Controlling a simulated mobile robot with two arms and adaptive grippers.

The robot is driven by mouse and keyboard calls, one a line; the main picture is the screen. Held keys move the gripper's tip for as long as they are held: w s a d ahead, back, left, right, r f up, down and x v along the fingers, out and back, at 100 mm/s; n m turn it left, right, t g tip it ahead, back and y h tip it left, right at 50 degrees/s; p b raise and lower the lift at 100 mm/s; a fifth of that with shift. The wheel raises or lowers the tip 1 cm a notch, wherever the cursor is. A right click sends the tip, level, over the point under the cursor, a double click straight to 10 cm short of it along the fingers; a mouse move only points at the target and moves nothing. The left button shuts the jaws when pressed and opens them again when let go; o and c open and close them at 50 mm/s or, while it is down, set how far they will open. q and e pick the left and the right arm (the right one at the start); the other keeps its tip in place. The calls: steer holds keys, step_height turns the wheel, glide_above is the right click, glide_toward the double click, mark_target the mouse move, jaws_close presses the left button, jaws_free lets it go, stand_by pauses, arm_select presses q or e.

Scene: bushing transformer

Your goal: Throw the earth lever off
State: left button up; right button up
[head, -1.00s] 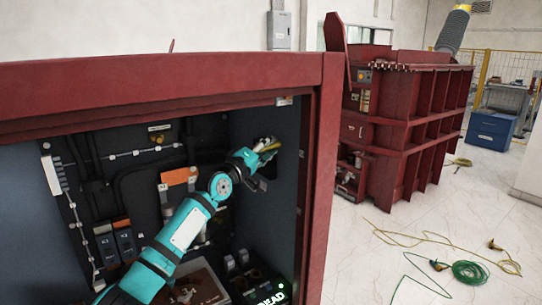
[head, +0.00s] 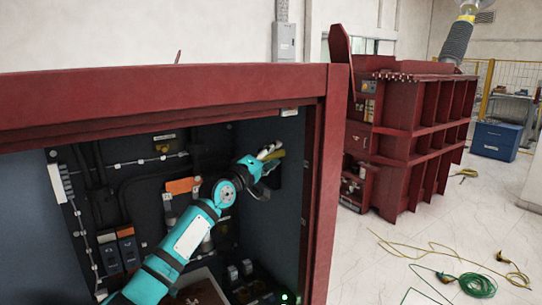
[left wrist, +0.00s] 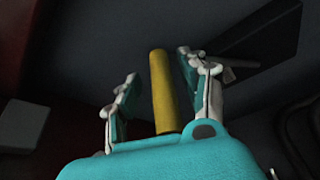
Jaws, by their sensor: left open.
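A yellow bar-shaped handle (left wrist: 161,92), which looks like the earth lever, stands between the two fingers of my left gripper (left wrist: 158,92) in the left wrist view. Gaps show on both sides of it, so the fingers are open and apart from it. In the head view my left gripper (head: 270,158) is inside the red cabinet, at its dark right inner wall. A bit of the yellow handle (head: 279,155) shows beside the fingers there. The handle's base is hidden behind the gripper's teal body. My right gripper is not in view.
The red cabinet frame (head: 333,170) borders the opening on the right and top. Inside are orange-topped parts (head: 181,186), cables and dark blocks (head: 130,250). Outside, a red transformer (head: 410,130) stands behind, and a green hose (head: 478,285) lies on the floor.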

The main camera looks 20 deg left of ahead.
arm_select(q)
steer(key=shift+s+a+f, duration=0.1)
steer(key=shift+s+f, duration=0.15)
steer(key=shift+s, duration=0.15)
steer(key=v, duration=1.1)
steer(key=shift+r, duration=0.25)
steer(key=shift+a, duration=0.1)
